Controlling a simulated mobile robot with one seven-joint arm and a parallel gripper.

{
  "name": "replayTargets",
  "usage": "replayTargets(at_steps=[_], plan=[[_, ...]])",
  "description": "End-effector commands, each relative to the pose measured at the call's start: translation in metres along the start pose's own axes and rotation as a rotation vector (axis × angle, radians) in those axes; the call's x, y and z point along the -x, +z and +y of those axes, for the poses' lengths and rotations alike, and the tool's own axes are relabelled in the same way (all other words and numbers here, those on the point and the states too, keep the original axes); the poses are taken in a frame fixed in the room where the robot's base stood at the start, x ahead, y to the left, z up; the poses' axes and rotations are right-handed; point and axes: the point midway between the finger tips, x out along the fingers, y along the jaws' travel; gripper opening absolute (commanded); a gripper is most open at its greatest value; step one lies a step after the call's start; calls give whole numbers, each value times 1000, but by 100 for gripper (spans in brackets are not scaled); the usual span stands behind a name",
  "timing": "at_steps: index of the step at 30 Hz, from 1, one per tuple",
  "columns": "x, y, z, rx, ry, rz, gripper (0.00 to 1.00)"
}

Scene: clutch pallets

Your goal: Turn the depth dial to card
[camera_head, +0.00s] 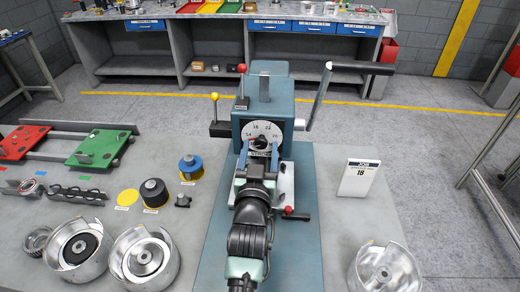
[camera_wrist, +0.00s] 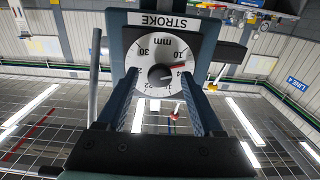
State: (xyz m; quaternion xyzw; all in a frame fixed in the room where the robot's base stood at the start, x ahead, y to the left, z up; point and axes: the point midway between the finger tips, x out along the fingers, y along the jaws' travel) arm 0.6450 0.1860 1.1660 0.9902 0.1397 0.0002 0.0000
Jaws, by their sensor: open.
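The depth dial (camera_head: 261,132) is a round white scale on the front of the blue-grey machine (camera_head: 282,106). In the wrist view the dial (camera_wrist: 150,50) appears upside down under a STROKE label, marked in mm. Its dark central knob (camera_wrist: 161,76) has a red mark on the scale near 14. The job card (camera_head: 358,178) stands on the bench at the right and reads JOB with a large 18. My gripper (camera_head: 258,165) is open in front of the dial. In the wrist view its fingers (camera_wrist: 162,92) flank the knob, apparently without gripping it; contact is unclear.
A yellow-knobbed lever (camera_head: 214,104), a red-knobbed lever (camera_head: 242,76) and a long grey handle (camera_head: 322,90) rise around the machine. A small red-tipped lever (camera_head: 293,212) sits beside my arm. Metal housings (camera_head: 145,258), and red and green pallets (camera_head: 100,150), occupy the left bench.

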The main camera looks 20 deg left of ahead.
Motion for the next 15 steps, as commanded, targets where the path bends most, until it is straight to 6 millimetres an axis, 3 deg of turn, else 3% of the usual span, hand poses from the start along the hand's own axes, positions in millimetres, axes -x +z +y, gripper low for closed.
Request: replayTargets(at_steps=[2, 13, 15], plan=[[0, 0, 0, 0, 0, 0, 66], [0, 0, 0, 0, 0, -1, 0], [0, 0, 0, 0, 0, -1, 0]])
